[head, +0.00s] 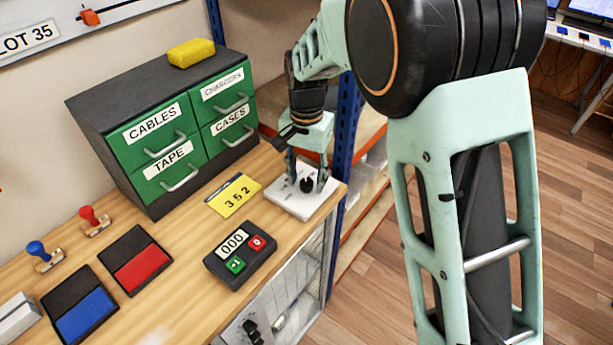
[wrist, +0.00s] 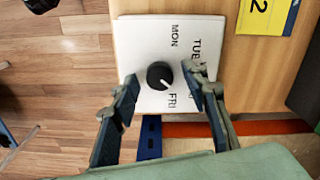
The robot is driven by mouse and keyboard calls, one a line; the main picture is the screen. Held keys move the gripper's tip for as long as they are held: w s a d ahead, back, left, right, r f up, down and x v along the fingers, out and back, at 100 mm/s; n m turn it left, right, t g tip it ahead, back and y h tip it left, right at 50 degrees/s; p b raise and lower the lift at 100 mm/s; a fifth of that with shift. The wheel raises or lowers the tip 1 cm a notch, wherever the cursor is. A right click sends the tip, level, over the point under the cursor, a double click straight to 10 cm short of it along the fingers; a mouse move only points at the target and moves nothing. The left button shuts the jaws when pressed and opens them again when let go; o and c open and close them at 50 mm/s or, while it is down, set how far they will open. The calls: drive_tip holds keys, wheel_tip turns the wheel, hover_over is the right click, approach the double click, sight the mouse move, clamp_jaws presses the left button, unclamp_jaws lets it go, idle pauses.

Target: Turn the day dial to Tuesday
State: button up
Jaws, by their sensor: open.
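The day dial is a black round knob (wrist: 159,75) on a white plate (wrist: 140,40) at the table's right end. In the wrist view the plate reads MON, TUE and FRI; other lettering is partly hidden by a finger. A small pale mark on the knob seems to face the FRI side, but it is too small to be sure. My gripper (wrist: 162,82) is open, with one finger on each side of the knob and gaps visible between fingers and knob. In the head view my gripper (head: 306,176) is above the white plate, pointing down.
A yellow 352 card (head: 234,195) and a black counter reading 000 (head: 240,254) lie left of the plate. A green drawer cabinet (head: 170,130) stands behind. A blue rack post (head: 345,130) rises close to my arm. The table edge is close to the plate.

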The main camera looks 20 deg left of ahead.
drive_tip(key=shift+f, duration=0.1)
clamp_jaws()
idle(0.3)
drive_tip(key=shift+n, duration=0.3)
drive_tip(key=n, duration=0.3)
drive_tip(key=shift+n, duration=0.3)
drive_tip(key=n, duration=0.3)
drive_tip(key=shift+n, duration=0.4)
drive_tip(key=n, duration=0.4)
drive_tip(key=shift+n, duration=1.8)
